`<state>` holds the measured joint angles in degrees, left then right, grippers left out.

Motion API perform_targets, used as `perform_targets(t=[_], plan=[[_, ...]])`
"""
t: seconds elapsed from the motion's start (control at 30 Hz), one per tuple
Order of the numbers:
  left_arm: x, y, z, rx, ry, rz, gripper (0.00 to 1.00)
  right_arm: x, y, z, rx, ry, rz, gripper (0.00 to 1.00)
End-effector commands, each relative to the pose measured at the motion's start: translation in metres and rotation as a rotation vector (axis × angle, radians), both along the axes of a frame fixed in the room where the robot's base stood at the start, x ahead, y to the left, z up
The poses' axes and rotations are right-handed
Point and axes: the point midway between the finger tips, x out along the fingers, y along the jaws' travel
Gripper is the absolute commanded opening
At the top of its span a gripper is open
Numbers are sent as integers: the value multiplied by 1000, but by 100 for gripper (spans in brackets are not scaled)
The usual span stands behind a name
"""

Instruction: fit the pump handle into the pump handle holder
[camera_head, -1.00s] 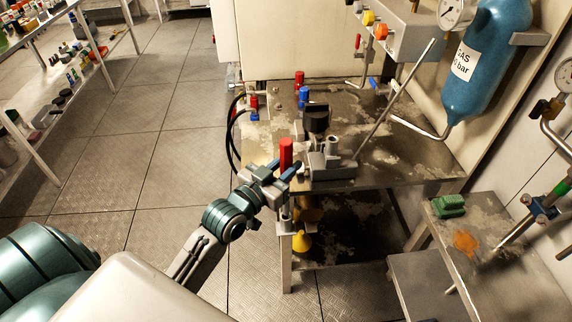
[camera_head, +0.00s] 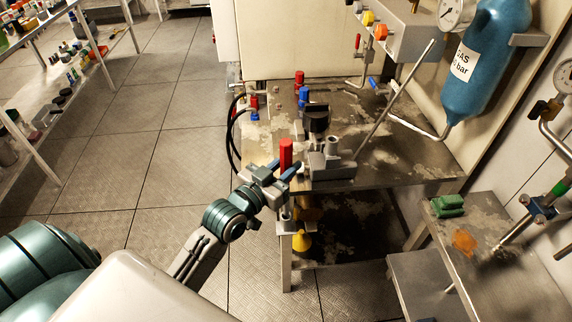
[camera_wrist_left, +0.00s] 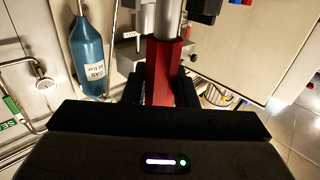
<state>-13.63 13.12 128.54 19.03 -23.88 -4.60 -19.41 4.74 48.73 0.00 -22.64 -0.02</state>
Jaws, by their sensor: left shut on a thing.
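The pump handle, with a red grip (camera_head: 286,154), stands upright at the front left corner of the metal bench. My left gripper (camera_head: 282,174) is shut on it. In the left wrist view, which shows the scene upside down, the red grip (camera_wrist_left: 161,70) sits between the dark fingers, with a metal rod or sleeve (camera_wrist_left: 168,18) beyond it. In the head view a pale metal piece (camera_head: 286,222) shows below the gripper at the bench corner. I cannot tell whether it is the rod or the handle holder, nor whether they touch. My right gripper is out of view.
A grey pump block (camera_head: 330,165) with a short upright tube stands just right of the gripper on the bench (camera_head: 400,160). A yellow funnel (camera_head: 301,242) hangs below.

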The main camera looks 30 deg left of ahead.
Motion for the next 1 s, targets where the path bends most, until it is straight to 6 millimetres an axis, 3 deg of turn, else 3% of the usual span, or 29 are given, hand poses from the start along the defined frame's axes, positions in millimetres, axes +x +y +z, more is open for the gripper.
perform_targets(t=[1.0], plan=[[0, 0, -22, 1, -2, 0, 9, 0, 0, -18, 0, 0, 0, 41]])
